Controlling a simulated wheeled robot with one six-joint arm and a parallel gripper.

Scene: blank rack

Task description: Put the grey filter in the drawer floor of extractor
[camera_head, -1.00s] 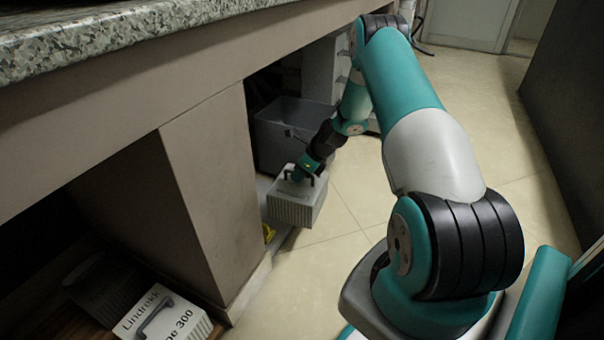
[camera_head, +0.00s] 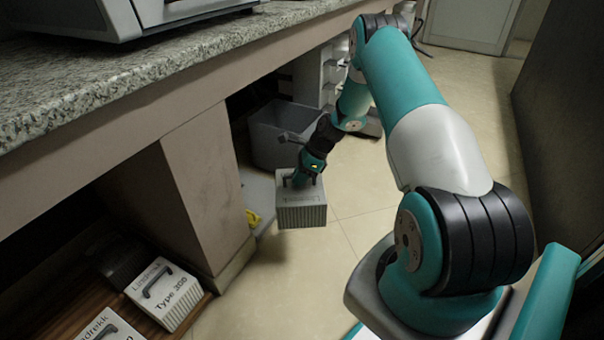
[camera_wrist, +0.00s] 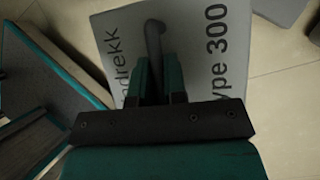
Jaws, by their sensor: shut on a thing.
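My gripper (camera_head: 303,180) is shut on the handle of a grey ribbed filter (camera_head: 301,211) and holds it in the air beside the bench leg. In the wrist view the gripper fingers (camera_wrist: 160,80) close around the dark handle on the filter's top face (camera_wrist: 200,40), which reads "Type 300". Two similar pale filters, one (camera_head: 161,294) marked "Type 300" and another (camera_head: 105,330) cut off at the bottom edge, sit on a wooden shelf under the bench. A grey appliance (camera_head: 150,18) stands on the counter at the top left, mostly cut off; I cannot tell whether it is the extractor.
The granite counter (camera_head: 170,65) overhangs from the left, with a broad bench leg (camera_head: 200,190) below it. A grey bin (camera_head: 275,135) stands behind my gripper. A yellow item (camera_head: 253,218) lies beside the leg.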

